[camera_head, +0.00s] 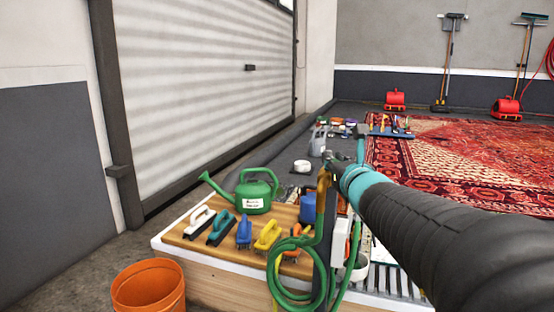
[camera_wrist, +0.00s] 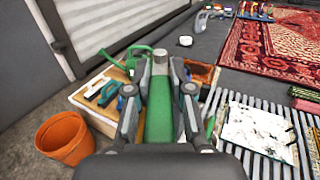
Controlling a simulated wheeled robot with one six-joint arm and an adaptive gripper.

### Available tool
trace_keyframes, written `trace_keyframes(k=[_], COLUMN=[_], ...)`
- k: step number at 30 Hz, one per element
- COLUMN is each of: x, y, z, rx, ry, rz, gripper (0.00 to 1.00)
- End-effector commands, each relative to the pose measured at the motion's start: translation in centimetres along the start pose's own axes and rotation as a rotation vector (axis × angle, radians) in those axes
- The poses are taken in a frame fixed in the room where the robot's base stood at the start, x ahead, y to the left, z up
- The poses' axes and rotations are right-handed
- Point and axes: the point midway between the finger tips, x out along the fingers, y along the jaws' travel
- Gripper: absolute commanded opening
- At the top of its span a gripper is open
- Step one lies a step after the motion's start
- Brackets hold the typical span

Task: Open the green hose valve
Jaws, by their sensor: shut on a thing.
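The green hose valve shows in the wrist view as a green bar (camera_wrist: 158,122) with a grey metal end (camera_wrist: 160,64), between my two fingers. In the head view my gripper (camera_head: 334,164) is at the top of the hose post, by a brass-coloured pipe (camera_head: 322,184); my arm comes in from the right and partly hides this spot. My gripper also shows in the wrist view (camera_wrist: 160,88), shut on the green valve. The valve's turn position cannot be told. A coiled green hose (camera_head: 284,290) hangs below on the post.
A wooden-topped bench (camera_head: 188,234) holds a green watering can (camera_head: 257,192) and several brushes (camera_head: 267,235). An orange bucket (camera_head: 148,290) stands at left. A grate (camera_wrist: 222,120) with a white sheet (camera_wrist: 258,130) lies right. A red patterned rug (camera_head: 460,160) covers the floor beyond.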

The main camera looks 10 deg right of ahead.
Motion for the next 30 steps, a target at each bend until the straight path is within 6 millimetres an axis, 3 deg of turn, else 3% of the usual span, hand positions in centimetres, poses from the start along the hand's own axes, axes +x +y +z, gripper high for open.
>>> trace_keyframes(k=[19,20,22,23,30], x=[-0.49,-0.49,-0.48,-0.48,-0.47], y=[0.80,0.82,0.87,0.90,0.96], z=[0.03,0.02,0.03,0.02,0.02], rx=[0.001,0.001,0.001,0.001,0.001], ry=[0.001,0.001,0.001,0.001,0.000], rz=[-0.016,-0.016,-0.014,-0.014,-0.012], gripper=[0.00,0.26,0.44,0.48,0.48])
